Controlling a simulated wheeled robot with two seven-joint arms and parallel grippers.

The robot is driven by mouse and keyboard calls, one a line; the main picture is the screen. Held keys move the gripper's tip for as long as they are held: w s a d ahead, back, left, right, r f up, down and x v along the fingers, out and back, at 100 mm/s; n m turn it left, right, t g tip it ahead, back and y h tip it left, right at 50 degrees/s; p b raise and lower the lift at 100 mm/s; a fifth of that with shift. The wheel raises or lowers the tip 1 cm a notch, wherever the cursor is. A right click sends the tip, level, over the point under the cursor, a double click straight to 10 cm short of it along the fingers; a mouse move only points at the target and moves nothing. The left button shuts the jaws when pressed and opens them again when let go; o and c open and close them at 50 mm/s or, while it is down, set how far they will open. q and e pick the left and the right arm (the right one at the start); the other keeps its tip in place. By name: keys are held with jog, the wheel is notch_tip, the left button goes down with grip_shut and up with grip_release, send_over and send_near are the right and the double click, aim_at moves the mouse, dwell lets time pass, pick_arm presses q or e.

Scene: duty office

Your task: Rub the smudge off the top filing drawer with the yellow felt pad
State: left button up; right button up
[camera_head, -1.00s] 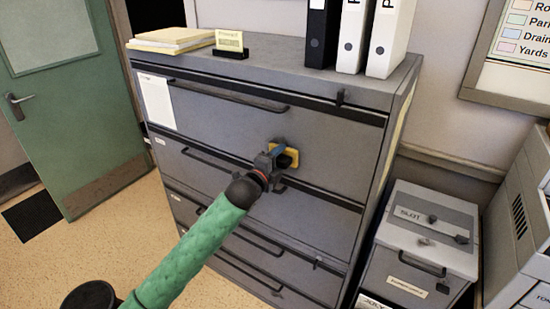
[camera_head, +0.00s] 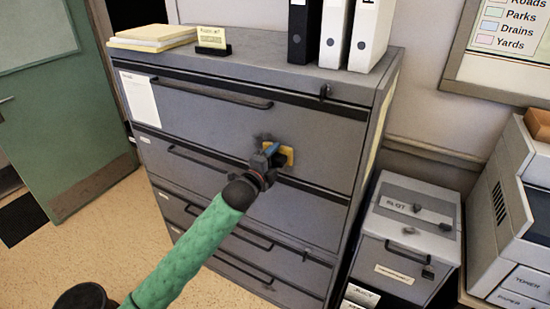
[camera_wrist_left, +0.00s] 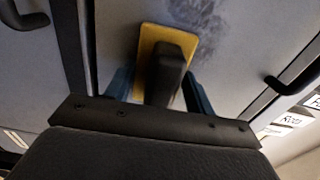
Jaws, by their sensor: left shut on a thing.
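My left gripper (camera_head: 270,158) is shut on the dark handle of the yellow felt pad (camera_head: 288,155). The pad lies against, or very close to, the lower right part of the grey top filing drawer (camera_head: 215,115). In the left wrist view the pad (camera_wrist_left: 150,42) shows between the blue fingers, with its dark block in front of it. The smudge (camera_wrist_left: 208,18) is a dark mottled patch on the drawer front, just beyond the pad's edge. Part of it may be hidden behind the pad. My right gripper is out of view.
The top drawer has a long dark handle (camera_head: 210,92) and a lock (camera_head: 325,92). Binders (camera_head: 333,35), a small sign (camera_head: 212,38) and yellow papers (camera_head: 152,36) stand on the cabinet. A grey slotted box (camera_head: 408,235) and a printer (camera_head: 510,210) are at the right.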

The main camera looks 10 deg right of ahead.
aim_at(266, 145)
pick_arm(q)
jog(key=shift+w+a+p, duration=0.25)
jog(key=shift+w+a, duration=0.75)
jog(key=shift+a, duration=0.35)
jog(key=shift+w+a+p, duration=0.3)
jog(key=shift+w+a, duration=0.65)
jog(key=shift+a, duration=0.45)
jog(key=shift+w+a+p, duration=0.25)
jog(key=shift+w+a, duration=0.75)
jog(key=shift+a, duration=0.35)
jog(key=shift+r+p, duration=0.8)
jog(key=shift+r, duration=0.5)
jog(key=shift+s+d+f+p, duration=0.1)
jog(key=shift+s+d+p, duration=0.05)
jog(key=shift+s+d, duration=0.7)
jog(key=shift+s+d+r+p, duration=0.1)
jog(key=shift+s+d+p, duration=0.1)
jog(key=shift+s+d, duration=0.65)
jog(key=shift+s+d+f+p, duration=0.15)
jog(key=shift+s+d, duration=0.3)
jog(key=shift+d, duration=0.8)
